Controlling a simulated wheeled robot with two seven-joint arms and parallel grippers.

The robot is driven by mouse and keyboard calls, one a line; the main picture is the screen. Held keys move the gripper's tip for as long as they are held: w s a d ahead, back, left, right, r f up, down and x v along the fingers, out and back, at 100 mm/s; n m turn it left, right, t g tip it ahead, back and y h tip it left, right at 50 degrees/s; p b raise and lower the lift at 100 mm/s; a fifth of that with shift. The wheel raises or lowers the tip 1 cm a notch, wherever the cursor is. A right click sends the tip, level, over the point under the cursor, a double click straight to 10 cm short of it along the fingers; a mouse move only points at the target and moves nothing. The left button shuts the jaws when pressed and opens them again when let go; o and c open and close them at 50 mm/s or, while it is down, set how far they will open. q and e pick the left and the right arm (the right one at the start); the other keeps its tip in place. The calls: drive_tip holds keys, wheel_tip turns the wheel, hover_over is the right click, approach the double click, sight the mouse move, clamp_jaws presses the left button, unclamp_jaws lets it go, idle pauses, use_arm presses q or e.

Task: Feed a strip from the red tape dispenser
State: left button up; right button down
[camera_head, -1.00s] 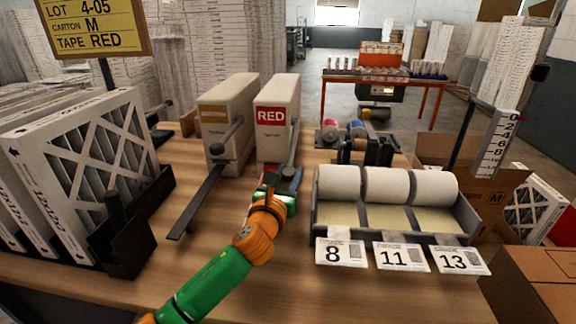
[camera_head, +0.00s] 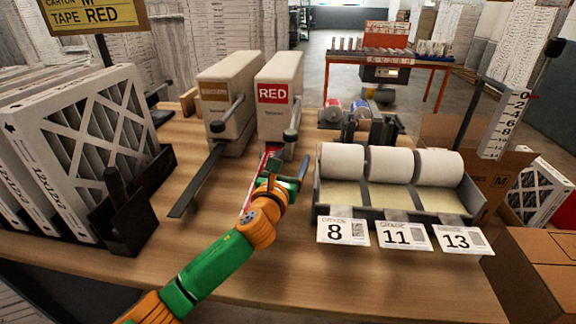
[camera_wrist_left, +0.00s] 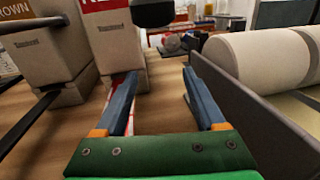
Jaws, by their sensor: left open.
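The red tape dispenser (camera_head: 275,110) is a tall beige box with a red label, standing at the back middle of the table. Its black lever knob (camera_head: 291,134) hangs at the front right; it also shows at the top of the left wrist view (camera_wrist_left: 152,12). A red and white tape strip (camera_head: 247,204) lies out from the dispenser's front toward the near edge, partly hidden by my arm. My left gripper (camera_wrist_left: 160,80) is open and empty, in front of the dispenser and below the knob, apart from it. The strip shows beyond its left finger. My right gripper is out of view.
A brown-labelled dispenser (camera_head: 226,95) with a long dark bar stands to the left. A tray of white label rolls (camera_head: 345,214) sits close to my gripper's right. Filters in a black rack (camera_head: 120,225) stand at far left. A yellow sign (camera_head: 95,14) reads TAPE RED.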

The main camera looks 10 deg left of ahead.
use_arm(q)
drive_tip(key=shift+s+a+f, duration=0.1)
drive_tip(key=shift+s+a, duration=0.05)
drive_tip(key=shift+s, duration=0.85)
drive_tip(key=shift+s+a+r, duration=0.1)
drive_tip(key=shift+s+a, duration=0.1)
drive_tip(key=shift+s, duration=0.85)
drive_tip(key=shift+s+a+f, duration=0.1)
drive_tip(key=shift+s+a, duration=0.05)
drive_tip(key=shift+s, duration=0.85)
